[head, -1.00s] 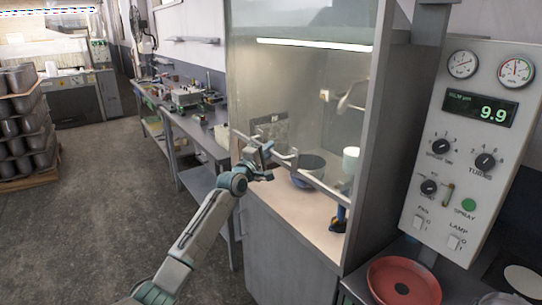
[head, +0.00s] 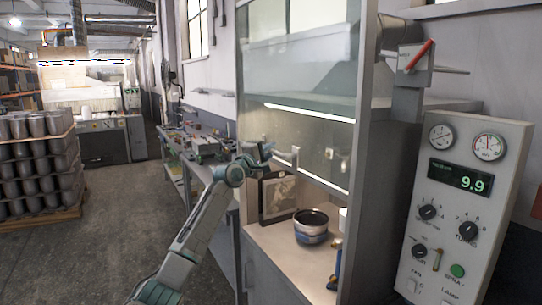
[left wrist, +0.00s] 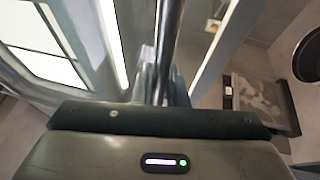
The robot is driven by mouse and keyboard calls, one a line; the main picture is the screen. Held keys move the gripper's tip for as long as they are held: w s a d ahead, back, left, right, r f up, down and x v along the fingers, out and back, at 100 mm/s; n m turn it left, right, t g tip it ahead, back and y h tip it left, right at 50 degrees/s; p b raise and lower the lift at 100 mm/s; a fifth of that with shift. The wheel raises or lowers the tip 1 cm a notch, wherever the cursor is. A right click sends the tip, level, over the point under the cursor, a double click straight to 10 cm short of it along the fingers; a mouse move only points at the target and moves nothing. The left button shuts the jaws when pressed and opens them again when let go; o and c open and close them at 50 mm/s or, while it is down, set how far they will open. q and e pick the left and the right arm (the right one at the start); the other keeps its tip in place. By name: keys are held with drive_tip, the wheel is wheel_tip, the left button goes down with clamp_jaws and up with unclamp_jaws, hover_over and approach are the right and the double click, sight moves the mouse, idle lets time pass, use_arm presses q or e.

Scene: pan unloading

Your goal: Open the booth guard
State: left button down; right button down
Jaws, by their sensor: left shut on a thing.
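The booth guard (head: 300,132) is a clear pane at the front of the booth. Its lower edge is up off the booth floor, with an open gap under it. My left gripper (head: 260,156) is at the guard's lower left, shut on the guard's handle bar. In the left wrist view the dark handle bar (left wrist: 168,42) runs up from between the fingers of the left gripper (left wrist: 160,84). The fingertips are partly hidden by the gripper body. My right gripper is not in view.
A dark-topped blue bowl (head: 311,226) and a framed panel (head: 277,196) stand inside on the booth floor (head: 283,240). A workbench (head: 203,172) lies behind my left arm. Stacked metal pots (head: 38,165) stand far left.

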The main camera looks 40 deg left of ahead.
use_arm(q)
drive_tip(key=c, duration=1.5)
unclamp_jaws()
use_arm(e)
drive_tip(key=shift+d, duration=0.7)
use_arm(q)
drive_tip(key=shift+o, duration=0.2)
